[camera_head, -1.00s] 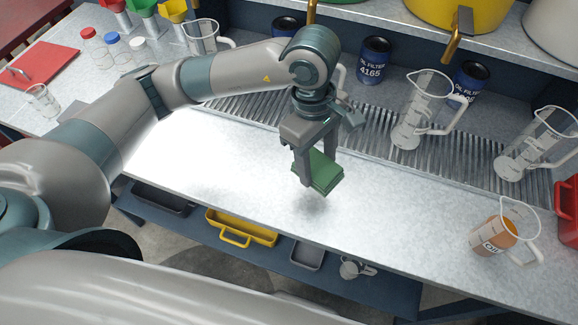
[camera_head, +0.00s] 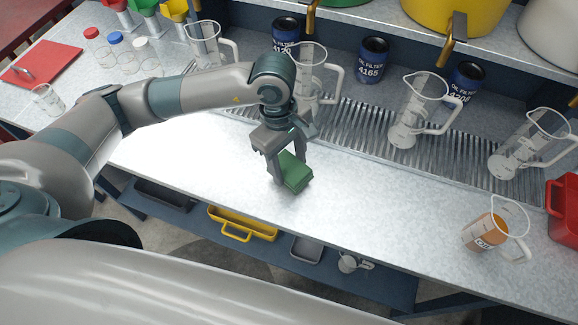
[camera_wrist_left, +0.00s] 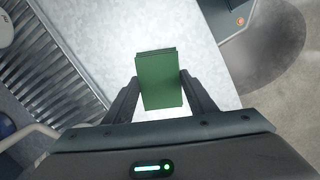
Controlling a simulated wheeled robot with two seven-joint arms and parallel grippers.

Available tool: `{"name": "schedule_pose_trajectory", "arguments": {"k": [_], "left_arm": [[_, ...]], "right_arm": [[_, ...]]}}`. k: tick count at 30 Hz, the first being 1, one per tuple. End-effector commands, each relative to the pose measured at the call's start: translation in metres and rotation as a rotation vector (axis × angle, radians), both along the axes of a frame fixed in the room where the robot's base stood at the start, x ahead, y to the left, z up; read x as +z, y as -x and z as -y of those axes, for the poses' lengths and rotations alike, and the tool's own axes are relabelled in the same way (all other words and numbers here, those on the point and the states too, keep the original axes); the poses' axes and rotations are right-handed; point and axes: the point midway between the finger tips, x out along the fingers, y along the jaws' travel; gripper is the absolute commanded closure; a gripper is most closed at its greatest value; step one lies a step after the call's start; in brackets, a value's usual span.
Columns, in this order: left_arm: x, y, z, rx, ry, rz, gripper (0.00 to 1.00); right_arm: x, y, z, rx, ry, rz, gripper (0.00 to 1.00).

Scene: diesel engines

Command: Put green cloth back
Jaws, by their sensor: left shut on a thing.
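The green cloth (camera_head: 296,172) is a folded pad held between the fingers of my left gripper (camera_head: 288,173), above the light worktop. It also shows in the left wrist view (camera_wrist_left: 160,80), upright between the two dark fingers of the left gripper (camera_wrist_left: 161,95). The left gripper is shut on the cloth. How far the cloth is from the worktop is hard to tell. My right gripper is not in view.
The worktop (camera_head: 372,205) is clear around the cloth. Behind lies a ribbed drain strip (camera_head: 362,135) with clear jugs such as one at the right (camera_head: 412,115). A jug of orange liquid (camera_head: 486,233) stands at front right. A yellow tray (camera_head: 245,222) is on the shelf below.

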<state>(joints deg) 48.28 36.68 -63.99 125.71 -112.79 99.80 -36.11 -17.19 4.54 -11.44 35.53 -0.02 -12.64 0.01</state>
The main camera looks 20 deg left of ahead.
Motion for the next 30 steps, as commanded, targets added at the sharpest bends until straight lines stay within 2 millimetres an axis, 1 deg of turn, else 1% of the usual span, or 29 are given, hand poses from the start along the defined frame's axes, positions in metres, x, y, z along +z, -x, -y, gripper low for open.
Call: {"name": "schedule_pose_trajectory", "arguments": {"k": [1, 3, 7, 15, 21, 22, 23, 24, 30], "left_arm": [[-0.004, 0.001, 0.0, 0.0, -0.002, -0.004, 0.7], [-0.013, 0.001, 0.0, 0.002, -0.001, -0.004, 0.7], [-0.024, 0.0, 0.0, 0.001, 0.0, -0.001, 0.7], [-0.026, 0.0, 0.0, 0.0, 0.0, 0.0, 0.7], [-0.03, 0.0, 0.0, 0.0, 0.0, 0.001, 0.7], [-0.029, 0.0, 0.0, 0.0, 0.0, 0.001, 0.42], [-0.028, 0.0, 0.0, 0.0, 0.0, 0.001, 0.35], [-0.028, 0.0, 0.0, 0.0, 0.0, 0.0, 0.3], [-0.028, 0.0, 0.0, 0.0, 0.0, 0.0, 0.3]], "right_arm": [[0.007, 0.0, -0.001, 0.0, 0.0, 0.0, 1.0], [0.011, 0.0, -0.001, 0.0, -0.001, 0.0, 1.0], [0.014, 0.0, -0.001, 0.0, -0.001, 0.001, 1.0], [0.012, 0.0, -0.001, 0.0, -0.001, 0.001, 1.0], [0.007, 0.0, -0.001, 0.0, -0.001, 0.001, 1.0], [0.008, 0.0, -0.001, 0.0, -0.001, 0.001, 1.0], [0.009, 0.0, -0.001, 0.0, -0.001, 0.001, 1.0], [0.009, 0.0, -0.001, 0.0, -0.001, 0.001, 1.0], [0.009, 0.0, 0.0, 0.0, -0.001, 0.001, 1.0]]}}
